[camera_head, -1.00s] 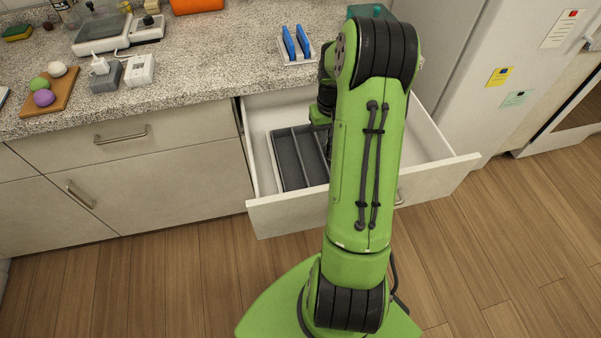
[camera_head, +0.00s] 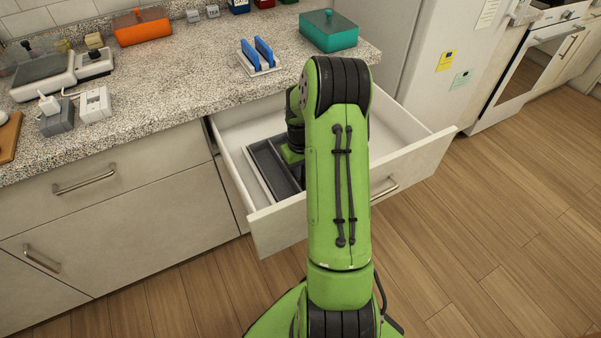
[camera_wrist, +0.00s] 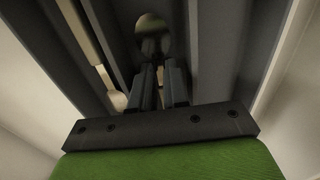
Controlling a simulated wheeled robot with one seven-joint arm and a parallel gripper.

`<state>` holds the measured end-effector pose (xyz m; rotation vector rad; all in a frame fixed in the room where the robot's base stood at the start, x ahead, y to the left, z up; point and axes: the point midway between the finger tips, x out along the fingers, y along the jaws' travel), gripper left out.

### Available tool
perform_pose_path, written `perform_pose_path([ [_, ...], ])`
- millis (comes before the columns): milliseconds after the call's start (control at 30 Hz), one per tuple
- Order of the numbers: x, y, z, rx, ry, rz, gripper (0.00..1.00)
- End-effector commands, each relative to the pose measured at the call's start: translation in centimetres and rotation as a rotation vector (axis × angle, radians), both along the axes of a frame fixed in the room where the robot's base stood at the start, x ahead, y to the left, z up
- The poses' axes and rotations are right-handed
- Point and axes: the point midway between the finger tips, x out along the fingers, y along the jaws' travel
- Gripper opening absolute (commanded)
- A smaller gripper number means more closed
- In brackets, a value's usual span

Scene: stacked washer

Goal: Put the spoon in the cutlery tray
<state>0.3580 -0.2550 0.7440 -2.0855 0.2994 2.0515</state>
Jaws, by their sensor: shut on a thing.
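The dark grey cutlery tray (camera_head: 269,168) lies in the open drawer, partly hidden behind my arm. In the wrist view its long compartments and dividers (camera_wrist: 212,45) show close up. My gripper (camera_wrist: 160,75) is inside the drawer over the tray, its fingers closed. A spoon is between the fingers, its rounded, shiny bowl (camera_wrist: 151,27) showing past the fingertips over a middle compartment. The rest of the spoon is hidden by the fingers, and I cannot tell whether it touches the tray floor. The head view hides my fingers and the spoon.
A pale utensil (camera_wrist: 105,78) lies in the compartment to the left in the wrist view. The drawer front (camera_head: 408,170) stands pulled out, with free white floor right of the tray. The counter (camera_head: 170,95) above holds a teal box (camera_head: 328,32) and a blue-slotted rack (camera_head: 258,58).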

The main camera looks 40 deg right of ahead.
Motion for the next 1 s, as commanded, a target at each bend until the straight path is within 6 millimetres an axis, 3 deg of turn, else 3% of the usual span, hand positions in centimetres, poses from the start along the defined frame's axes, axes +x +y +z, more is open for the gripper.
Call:
perform_pose_path([
  [233, 0.0, 0.0, -0.2, 0.000, -0.001, 0.000, 0.00],
  [267, 0.0, 0.0, -0.2, 0.000, -0.001, 0.000, 0.18],
  [333, 0.0, 0.0, -0.1, 0.000, -0.001, 0.000, 0.25],
  [633, 0.0, 0.0, 0.4, -0.001, -0.002, -0.001, 0.25],
  [767, 0.1, -0.1, 2.8, -0.003, -0.004, 0.000, 0.25],
  [1000, -0.1, 0.0, 9.4, -0.003, -0.004, 0.000, 0.25],
])
